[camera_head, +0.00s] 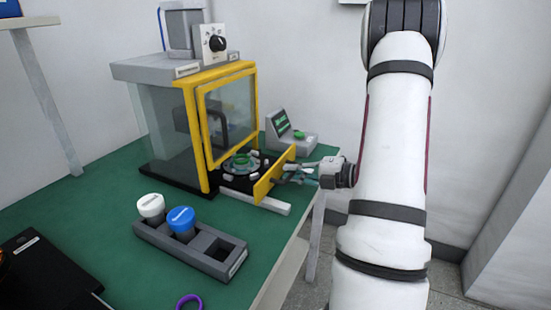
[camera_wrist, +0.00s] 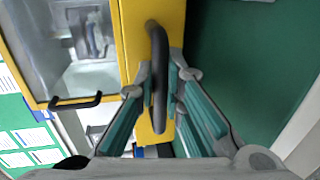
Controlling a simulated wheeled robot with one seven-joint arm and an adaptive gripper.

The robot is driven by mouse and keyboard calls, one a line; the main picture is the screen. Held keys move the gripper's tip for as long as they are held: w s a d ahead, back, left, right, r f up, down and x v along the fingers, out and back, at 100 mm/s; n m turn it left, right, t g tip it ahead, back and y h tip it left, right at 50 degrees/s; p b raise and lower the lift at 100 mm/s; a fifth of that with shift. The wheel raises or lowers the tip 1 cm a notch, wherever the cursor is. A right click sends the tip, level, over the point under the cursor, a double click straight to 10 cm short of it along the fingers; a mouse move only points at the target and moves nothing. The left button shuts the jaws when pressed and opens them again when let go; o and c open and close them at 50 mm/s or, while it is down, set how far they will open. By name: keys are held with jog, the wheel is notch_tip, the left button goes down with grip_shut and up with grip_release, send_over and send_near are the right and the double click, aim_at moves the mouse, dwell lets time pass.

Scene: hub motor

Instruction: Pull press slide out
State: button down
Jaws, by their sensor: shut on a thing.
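The press (camera_head: 170,125) is a clear-walled box with a yellow frame and grey top on the green table. Its slide (camera_head: 240,182) is black, with a yellow front plate (camera_head: 268,180), and sticks partly out of the press front. A round metal part with a green centre (camera_head: 240,162) sits on the slide. My gripper (camera_head: 288,174) is at the front plate from the right. In the wrist view my gripper (camera_wrist: 160,85) is shut on the black slide handle (camera_wrist: 158,45), one teal finger on each side. The far ends of the slide are hidden inside the press.
A grey holder (camera_head: 190,250) with a white-capped and a blue-capped container is in front of the press. A purple ring (camera_head: 189,300) lies near the table's front edge. Floor space is open right of the table.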

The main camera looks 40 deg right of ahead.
jog(key=shift+f+p+v, duration=0.2)
jog(key=shift+p+v, duration=0.15)
jog(key=shift+v, duration=0.6)
jog(key=shift+f+p+v, duration=0.2)
jog(key=shift+p+v, duration=0.1)
jog(key=shift+v, duration=0.65)
jog(key=shift+s, duration=0.1)
jog(key=c, duration=1.7)
grip_release()
jog(key=shift+o, duration=0.2)
jog(key=v, duration=1.2)
